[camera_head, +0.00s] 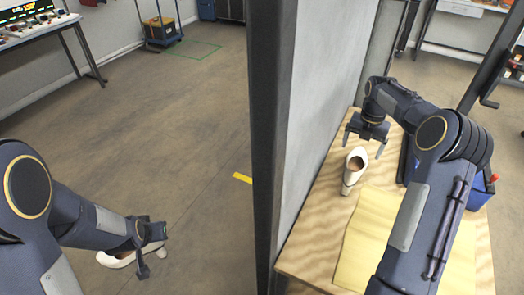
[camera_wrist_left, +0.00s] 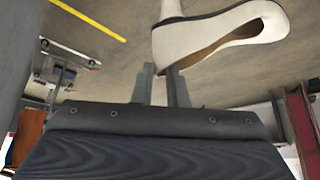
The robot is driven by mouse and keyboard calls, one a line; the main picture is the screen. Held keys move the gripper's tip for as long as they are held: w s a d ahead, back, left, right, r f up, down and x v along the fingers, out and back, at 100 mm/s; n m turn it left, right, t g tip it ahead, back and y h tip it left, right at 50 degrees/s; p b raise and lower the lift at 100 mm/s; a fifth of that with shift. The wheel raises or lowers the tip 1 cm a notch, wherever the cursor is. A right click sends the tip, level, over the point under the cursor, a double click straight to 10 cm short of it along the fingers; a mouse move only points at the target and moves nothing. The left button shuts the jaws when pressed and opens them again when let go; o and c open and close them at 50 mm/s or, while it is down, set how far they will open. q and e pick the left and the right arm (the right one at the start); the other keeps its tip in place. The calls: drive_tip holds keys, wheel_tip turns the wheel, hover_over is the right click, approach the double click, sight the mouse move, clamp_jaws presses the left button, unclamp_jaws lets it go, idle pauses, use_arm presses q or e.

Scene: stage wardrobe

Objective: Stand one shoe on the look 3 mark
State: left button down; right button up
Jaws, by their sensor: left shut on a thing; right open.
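A white shoe (camera_head: 115,260) is held by my left gripper (camera_head: 146,262) at the lower left of the head view, over the floor. In the left wrist view this shoe (camera_wrist_left: 222,38) lies across the tips of the close-set fingers (camera_wrist_left: 161,72), its opening facing the camera. A second white shoe (camera_head: 350,184) with a brown inside stands on the wooden table. My right gripper (camera_head: 363,143) is open and empty, just behind and above this second shoe. No readable look 3 label shows.
A dark-edged grey partition (camera_head: 302,100) separates the left floor from the wooden table (camera_head: 310,262). A pale yellow sheet (camera_head: 362,238) covers the table's front; a blue bin (camera_head: 478,192) is at its right. A yellow strip (camera_head: 242,178) marks open floor left of the partition.

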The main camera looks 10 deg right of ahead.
sight(354, 168)
use_arm(q)
drive_tip(key=shift+r, duration=0.4)
use_arm(e)
wheel_tip(354, 168, down, 4)
drive_tip(key=shift+r, duration=0.15)
use_arm(q)
drive_tip(key=shift+r+p, duration=0.9)
drive_tip(key=shift+p, duration=0.25)
use_arm(e)
wheel_tip(354, 168, down, 5)
drive_tip(key=shift+s+r, duration=0.1)
drive_tip(key=shift+f, duration=0.4)
drive_tip(key=shift+c, duration=0.3)
drive_tip(key=c, duration=1.2)
drive_tip(key=shift+r, duration=0.1)
drive_tip(key=shift+c, duration=0.2)
